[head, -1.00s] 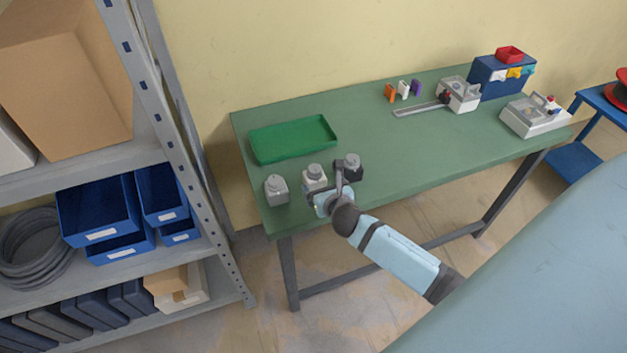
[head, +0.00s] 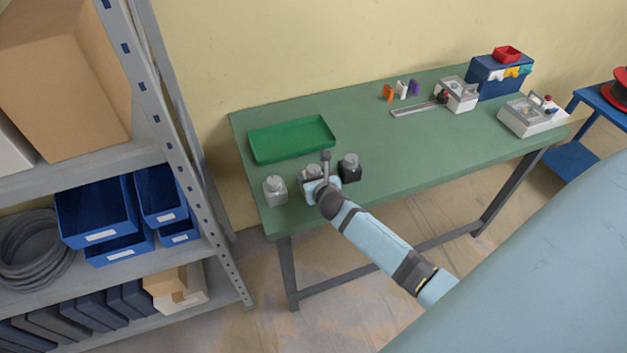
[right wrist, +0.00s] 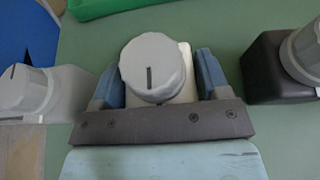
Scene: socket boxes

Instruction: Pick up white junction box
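The white junction box (head: 308,175), with a round grey knob on top, stands on the green table between a grey box and a black box. My right gripper (head: 316,172) is over it and partly hides it in the head view. In the right wrist view the blue fingers of the right gripper (right wrist: 162,80) are on either side of the white box (right wrist: 188,62). The fingers are apart, with the knob between them. A narrow gap shows by the right finger; firm contact cannot be seen. My left gripper is not in view.
The grey box (head: 275,191) stands close on the left and the black box (head: 350,169) close on the right. A green tray (head: 292,139) lies behind. A shelf rack (head: 165,120) stands left.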

